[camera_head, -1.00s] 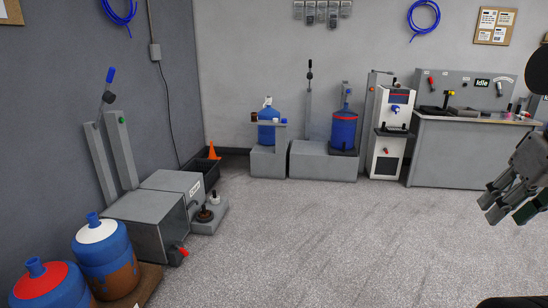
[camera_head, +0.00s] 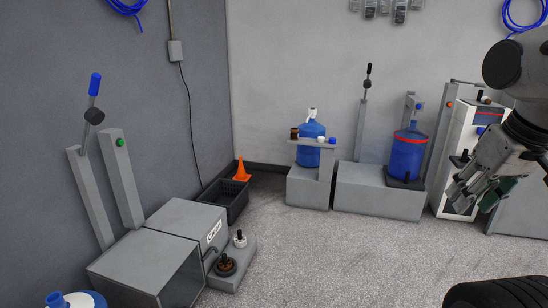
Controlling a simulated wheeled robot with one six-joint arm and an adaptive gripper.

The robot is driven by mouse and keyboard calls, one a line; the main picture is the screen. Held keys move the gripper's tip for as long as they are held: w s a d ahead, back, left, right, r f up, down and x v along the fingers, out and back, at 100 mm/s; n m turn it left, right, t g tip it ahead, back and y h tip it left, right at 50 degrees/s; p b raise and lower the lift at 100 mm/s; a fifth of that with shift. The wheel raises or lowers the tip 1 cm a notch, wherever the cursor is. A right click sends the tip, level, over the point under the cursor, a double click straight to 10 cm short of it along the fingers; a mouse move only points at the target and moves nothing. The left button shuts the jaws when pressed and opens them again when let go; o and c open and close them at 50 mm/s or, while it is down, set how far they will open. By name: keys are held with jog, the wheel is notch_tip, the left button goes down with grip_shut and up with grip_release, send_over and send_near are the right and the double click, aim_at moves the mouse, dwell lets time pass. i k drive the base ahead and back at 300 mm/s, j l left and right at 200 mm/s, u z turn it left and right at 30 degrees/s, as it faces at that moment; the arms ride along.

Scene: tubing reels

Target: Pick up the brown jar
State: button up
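A small dark brown jar (camera_head: 294,133) stands at the left end of a narrow grey shelf (camera_head: 308,143), in front of a blue water bottle (camera_head: 311,129). It is small in view and its details cannot be made out. My gripper (camera_head: 470,198) hangs at the right of the picture, pointing down and left. Its fingers look apart with nothing between them. It is well to the right of the jar and nearer to me.
A white cup (camera_head: 321,139) and a blue one (camera_head: 332,140) share the shelf. Grey machine boxes (camera_head: 187,217) stand at the left, with a black crate (camera_head: 226,200) and an orange cone (camera_head: 241,171) behind. A large blue bottle (camera_head: 407,157) stands right of the shelf. The middle floor is clear.

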aim_at(293, 135)
jog(key=i, duration=4.6)
